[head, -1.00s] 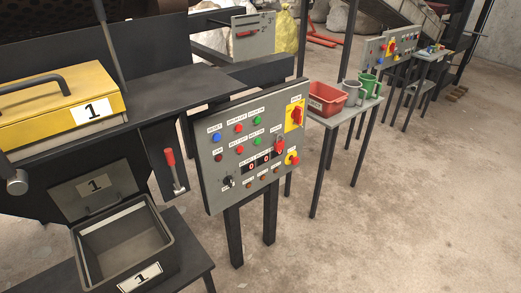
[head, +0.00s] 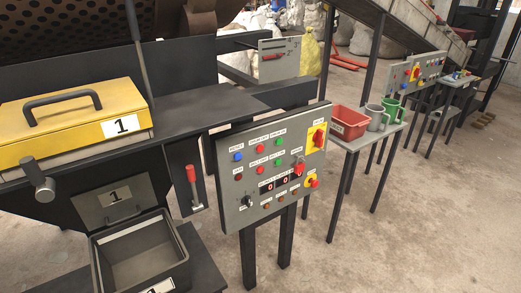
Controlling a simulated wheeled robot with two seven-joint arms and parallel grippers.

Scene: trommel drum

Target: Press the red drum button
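A grey control panel (head: 229,215) stands tilted on dark legs in the middle of the head view. Its upper row has a blue button (head: 238,157), a red button (head: 257,149) and a green button (head: 281,144). The row below has a dark red button (head: 239,177), a red button (head: 260,170) and a green button (head: 278,163). The labels above them are too small to read surely, so I cannot tell which red one is the drum button. Neither of my grippers is in view.
Left are a yellow lidded box (head: 60,132), an open grey bin (head: 185,250) and a red-handled lever (head: 191,174). Right is a table with a red tray (head: 350,123). The floor in front is clear.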

